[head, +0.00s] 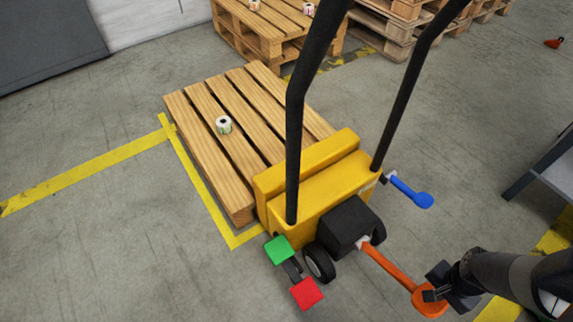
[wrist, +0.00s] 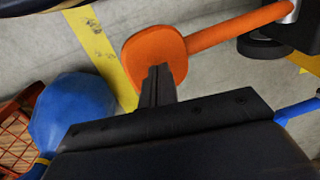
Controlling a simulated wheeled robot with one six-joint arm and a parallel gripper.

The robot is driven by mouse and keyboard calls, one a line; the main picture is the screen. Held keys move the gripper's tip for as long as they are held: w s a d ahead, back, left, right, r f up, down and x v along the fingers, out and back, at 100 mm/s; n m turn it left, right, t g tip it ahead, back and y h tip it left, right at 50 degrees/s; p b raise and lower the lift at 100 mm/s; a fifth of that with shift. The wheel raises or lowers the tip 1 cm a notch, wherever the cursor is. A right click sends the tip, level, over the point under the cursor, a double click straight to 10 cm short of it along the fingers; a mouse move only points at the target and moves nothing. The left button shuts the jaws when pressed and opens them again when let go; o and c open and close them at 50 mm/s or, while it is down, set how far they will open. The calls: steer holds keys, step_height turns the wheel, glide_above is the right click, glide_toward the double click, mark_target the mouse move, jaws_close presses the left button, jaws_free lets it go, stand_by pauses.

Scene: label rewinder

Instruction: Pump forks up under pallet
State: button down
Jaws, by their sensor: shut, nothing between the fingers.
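A yellow pallet truck (head: 325,185) with tall black handle bars stands against a wooden pallet (head: 205,120) on the floor. Its forks are hidden under the pallet. An orange pump lever (head: 385,265) reaches out from the black housing to a flat paddle end, which also shows in the wrist view (wrist: 150,55). A blue lever (head: 408,190) sticks out at the right side. A green pedal (head: 279,249) and a red pedal (head: 306,293) are at the left. My gripper (head: 432,294) is shut and empty at the orange paddle; I cannot tell whether it touches. Its fingers overlap the paddle in the wrist view (wrist: 157,82).
A small label roll (head: 223,125) stands on the pallet. Stacked pallets (head: 265,35) are at the back. Yellow floor tape (head: 85,178) runs at the left. In the wrist view, a blue rounded object (wrist: 75,108) and an orange crate (wrist: 18,135) are at left.

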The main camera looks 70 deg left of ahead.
step_height(320, 180, down, 12)
steer(key=f+b, duration=0.1)
steer(key=b, duration=0.3)
step_height(320, 180, up, 13)
steer(key=p, duration=0.9)
steer(key=shift+d+r, duration=0.15)
step_height(320, 180, down, 13)
steer(key=b, duration=0.9)
step_height(320, 180, up, 13)
steer(key=p, duration=0.9)
